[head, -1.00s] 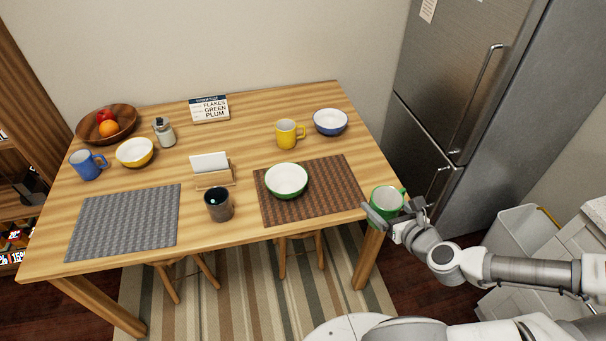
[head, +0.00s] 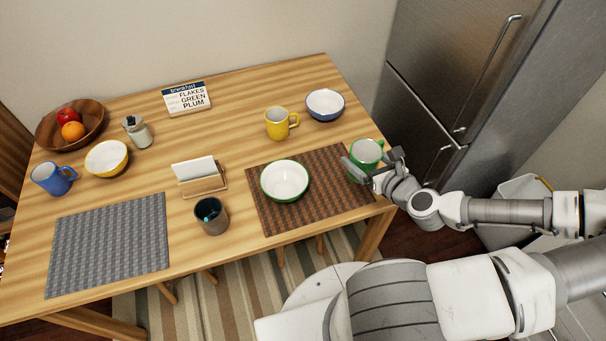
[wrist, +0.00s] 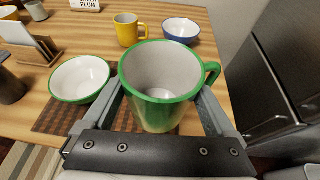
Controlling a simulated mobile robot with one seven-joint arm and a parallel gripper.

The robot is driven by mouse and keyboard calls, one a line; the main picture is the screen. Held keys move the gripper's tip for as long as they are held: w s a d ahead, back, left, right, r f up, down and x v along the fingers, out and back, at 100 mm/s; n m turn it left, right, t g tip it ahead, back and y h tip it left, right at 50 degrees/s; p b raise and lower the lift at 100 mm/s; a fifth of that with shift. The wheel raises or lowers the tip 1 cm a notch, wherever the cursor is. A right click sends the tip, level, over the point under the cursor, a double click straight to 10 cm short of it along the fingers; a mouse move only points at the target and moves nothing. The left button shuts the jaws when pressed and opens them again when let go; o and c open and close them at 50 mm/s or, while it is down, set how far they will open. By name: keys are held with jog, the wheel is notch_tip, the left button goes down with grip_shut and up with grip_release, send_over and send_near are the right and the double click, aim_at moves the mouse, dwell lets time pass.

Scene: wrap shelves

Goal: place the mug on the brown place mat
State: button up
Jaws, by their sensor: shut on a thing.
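My gripper (head: 374,168) is shut on a green mug (head: 366,152) with a white inside. In the wrist view the mug (wrist: 160,85) stands upright between the two fingers, its handle to the right. In the head view it is at the right edge of the brown place mat (head: 325,205); I cannot tell how far above the surface it is. The mat lies at the right front of the table, partly hidden by my gripper. A green bowl (head: 285,181) with a white inside stands on the mat's left part, and shows left of the mug in the wrist view (wrist: 79,79).
A yellow mug (head: 277,124) and a blue bowl (head: 325,105) stand behind the mat. A napkin holder (head: 203,186) and a dark cup (head: 211,217) stand left of it. A grey mat (head: 110,243) lies farther left. The fridge (head: 440,90) is at the right.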

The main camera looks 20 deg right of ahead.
aim_at(357, 156)
jog(key=shift+w, duration=0.2)
jog(key=b, duration=0.1)
jog(key=w+f+b, duration=0.1)
jog(key=b, duration=0.1)
jog(key=w+f+b, duration=0.1)
jog(key=shift+w+a+f, duration=0.1)
jog(key=shift+w+a, duration=0.15)
jog(key=b, duration=0.2)
jog(key=shift+w+d+f+b, duration=0.1)
jog(key=shift+w+f+b, duration=0.1)
jog(key=shift+w+b, duration=0.2)
jog(key=b+x, duration=0.4)
jog(key=b, duration=0.1)
jog(key=f+b+x, duration=0.1)
jog(key=b+x, duration=0.3)
jog(key=b, duration=0.1)
jog(key=shift+a, duration=0.25)
jog(key=shift+w+f+b, duration=0.2)
jog(key=shift+w+b, duration=0.15)
jog(key=shift+w, duration=0.15)
notch_tip(357, 156, down, 4)
jog(key=b, duration=0.5)
jog(key=shift+r, duration=0.1)
